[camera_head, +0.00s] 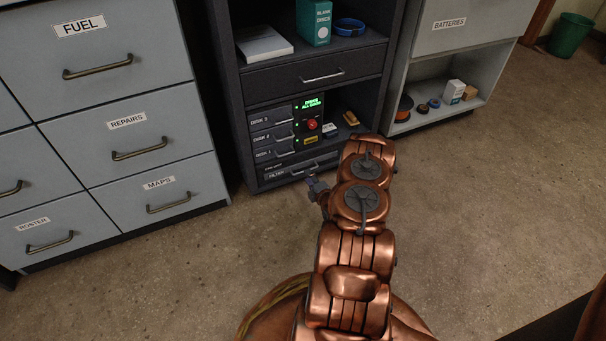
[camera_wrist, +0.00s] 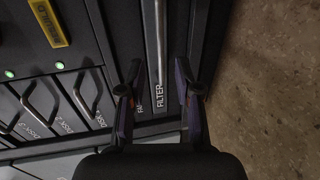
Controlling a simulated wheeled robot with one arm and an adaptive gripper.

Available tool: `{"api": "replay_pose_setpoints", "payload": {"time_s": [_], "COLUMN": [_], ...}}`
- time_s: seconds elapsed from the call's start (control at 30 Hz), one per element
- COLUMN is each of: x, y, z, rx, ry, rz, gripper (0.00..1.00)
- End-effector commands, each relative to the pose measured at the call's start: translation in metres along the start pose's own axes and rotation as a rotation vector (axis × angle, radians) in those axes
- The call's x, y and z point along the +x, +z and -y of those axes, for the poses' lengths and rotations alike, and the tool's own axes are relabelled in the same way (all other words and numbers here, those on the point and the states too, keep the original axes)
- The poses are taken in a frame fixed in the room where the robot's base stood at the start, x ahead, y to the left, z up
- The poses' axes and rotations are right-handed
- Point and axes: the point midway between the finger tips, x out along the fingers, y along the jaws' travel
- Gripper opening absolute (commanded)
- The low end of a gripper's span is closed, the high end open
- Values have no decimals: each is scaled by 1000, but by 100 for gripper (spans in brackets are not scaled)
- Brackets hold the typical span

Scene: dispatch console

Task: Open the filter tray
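The filter tray (camera_head: 279,176) is the lowest dark front in the console, marked FILTER, with a thin bar handle (camera_head: 305,169). It looks shut. In the wrist view the picture is turned sideways; the tray front (camera_wrist: 173,30), its FILTER label and its pale handle (camera_wrist: 161,45) run up the middle. My gripper (camera_head: 313,184) is just in front of the tray. In the wrist view my gripper (camera_wrist: 157,82) is open, one finger either side of the handle's line, with nothing between the fingertips held. Whether the fingertips reach the handle's depth I cannot tell.
Above the tray are disk drawers (camera_head: 271,138) with handles and a panel with a red knob (camera_head: 312,124) and green lights. Grey cabinets (camera_head: 130,130) stand at the left; an open shelf unit (camera_head: 437,92) stands at the right. The floor (camera_head: 480,210) in front is clear.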

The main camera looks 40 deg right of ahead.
Motion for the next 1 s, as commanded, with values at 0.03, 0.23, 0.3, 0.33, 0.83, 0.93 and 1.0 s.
{"api": "replay_pose_setpoints", "payload": {"time_s": [0.03,0.23,0.3,0.33,0.83,0.93,1.0], "x": [10,37,44,47,54,54,54], "y": [-2,-2,-3,-3,-3,-3,-3], "z": [3,3,2,2,0,0,0], "rx": [-3,-2,-3,-2,1,1,1], "ry": [2,-1,0,1,-2,-2,-2], "rz": [-4,-4,-5,-5,-4,-4,-4], "gripper": [33,33,33,33,25,15,7]}}
